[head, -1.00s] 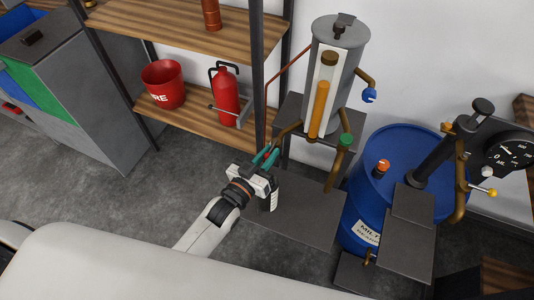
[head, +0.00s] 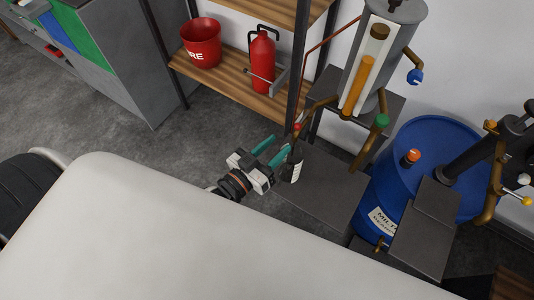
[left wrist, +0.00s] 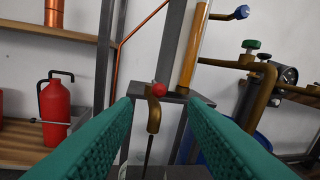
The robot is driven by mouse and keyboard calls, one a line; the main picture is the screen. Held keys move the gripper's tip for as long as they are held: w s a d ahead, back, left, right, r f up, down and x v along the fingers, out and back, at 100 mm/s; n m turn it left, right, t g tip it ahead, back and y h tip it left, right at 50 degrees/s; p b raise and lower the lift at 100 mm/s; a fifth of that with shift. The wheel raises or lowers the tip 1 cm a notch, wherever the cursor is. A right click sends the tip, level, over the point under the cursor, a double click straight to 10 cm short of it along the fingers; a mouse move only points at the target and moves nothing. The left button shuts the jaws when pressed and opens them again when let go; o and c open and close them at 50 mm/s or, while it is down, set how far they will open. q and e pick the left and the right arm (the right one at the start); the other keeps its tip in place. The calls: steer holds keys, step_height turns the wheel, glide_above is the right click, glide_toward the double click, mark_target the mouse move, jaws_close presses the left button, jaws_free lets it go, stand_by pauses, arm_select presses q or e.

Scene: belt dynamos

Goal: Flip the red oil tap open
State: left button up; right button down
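The red oil tap is a small red knob (head: 296,127) on a brown spout that comes down from the grey tank (head: 400,15). In the left wrist view the red knob (left wrist: 159,89) sits at the top of the bent spout (left wrist: 153,116), ahead of and between my fingers. My left gripper (head: 277,147) has teal fingers spread apart with nothing between them. It is just to the left of the tap and apart from it. A dark bottle with a white label (head: 295,170) stands below the spout. My right gripper is not in view.
A green-knobbed tap (head: 382,121) and a blue-knobbed tap (head: 414,77) are to the right. A blue barrel (head: 440,150) stands beyond. A shelf post (head: 298,60) rises close behind the red tap. A fire extinguisher (head: 262,65) and red bucket (head: 202,42) sit on the shelf.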

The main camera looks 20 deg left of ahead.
arm_select(q)
steer(key=shift+v, duration=1.4)
steer(key=s+a+f+g+y, duration=0.2)
steer(key=s+f+g, duration=0.1)
steer(key=f, duration=1)
steer(key=s+a+f+g+y, duration=0.1)
steer(key=s+a+f+g, duration=0.2)
steer(key=f, duration=1.1)
steer(key=s+a+f+g+y, duration=0.1)
steer(key=s+a+f+g, duration=0.1)
steer(key=s+f+g, duration=0.3)
steer(key=s+a+f+g+y, duration=0.1)
steer(key=s+f+g, duration=0.4)
steer(key=s+f, duration=0.8)
steer(key=s, duration=0.4)
steer(key=shift+s+a+m+y, duration=0.35)
steer(key=shift+a+m+y, duration=0.05)
